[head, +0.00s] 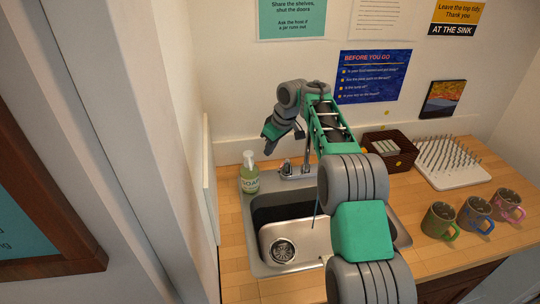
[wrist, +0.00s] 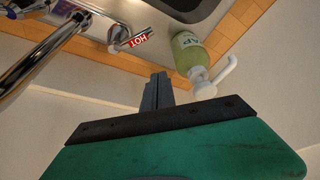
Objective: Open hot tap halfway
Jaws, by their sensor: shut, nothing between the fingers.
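The hot tap (wrist: 122,38) is a chrome lever with a red HOT label, at the top left of centre in the wrist view. In the head view the hot tap (head: 287,167) is small, at the left of the faucet base behind the sink. The chrome spout (wrist: 45,65) runs down the left of the wrist view. My gripper (wrist: 160,78) is shut and empty, its fingers pointing towards the counter between the hot tap and the soap bottle, apart from the lever. In the head view my gripper (head: 268,148) is above and left of the faucet, near the wall.
A green soap bottle (head: 249,175) with a white pump stands left of the tap; it also shows close to my fingers in the wrist view (wrist: 187,50). The steel sink (head: 262,215) lies in front. A basket (head: 390,145), drying rack (head: 450,165) and several mugs (head: 440,220) are right.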

